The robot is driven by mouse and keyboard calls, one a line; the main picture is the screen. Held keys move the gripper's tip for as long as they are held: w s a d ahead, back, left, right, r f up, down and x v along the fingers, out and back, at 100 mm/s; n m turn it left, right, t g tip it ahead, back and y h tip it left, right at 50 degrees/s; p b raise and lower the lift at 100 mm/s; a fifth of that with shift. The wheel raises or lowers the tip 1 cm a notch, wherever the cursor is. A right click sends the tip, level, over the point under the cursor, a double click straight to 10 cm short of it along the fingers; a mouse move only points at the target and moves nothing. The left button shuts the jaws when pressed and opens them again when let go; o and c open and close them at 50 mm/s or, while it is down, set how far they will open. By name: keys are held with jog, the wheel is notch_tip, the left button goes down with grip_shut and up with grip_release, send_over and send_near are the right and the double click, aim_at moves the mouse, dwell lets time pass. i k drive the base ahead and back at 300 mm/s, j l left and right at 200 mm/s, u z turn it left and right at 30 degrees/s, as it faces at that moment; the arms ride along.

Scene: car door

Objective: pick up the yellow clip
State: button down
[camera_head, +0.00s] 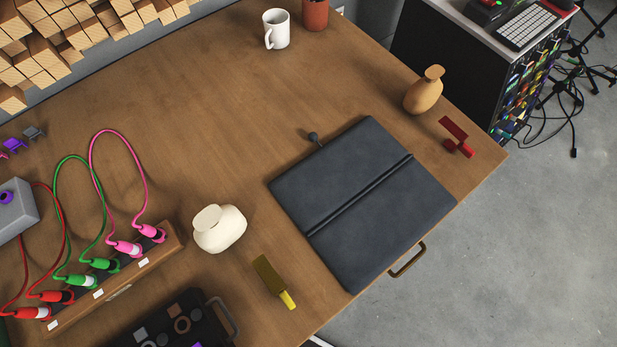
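The yellow clip (288,299) lies on the wooden table (205,110) near its front edge, below the middle of the view. It has a flat, dark olive-yellow plate at its upper left and a bright yellow end at its lower right. Nothing covers it. My gripper is not in view.
A cream vase (220,229) stands close to the clip's upper left. A dark panel (335,180) lies to its upper right. A black tray (165,320) with a handle is at lower left, by a wooden cable block (167,243). A red clip (459,148) is far right.

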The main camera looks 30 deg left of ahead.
aim_at(275, 283)
jog(key=k+j+u, duration=0.1)
jog(key=k+u, duration=0.25)
jog(key=k+j+u, duration=0.3)
jog(key=k, duration=0.25)
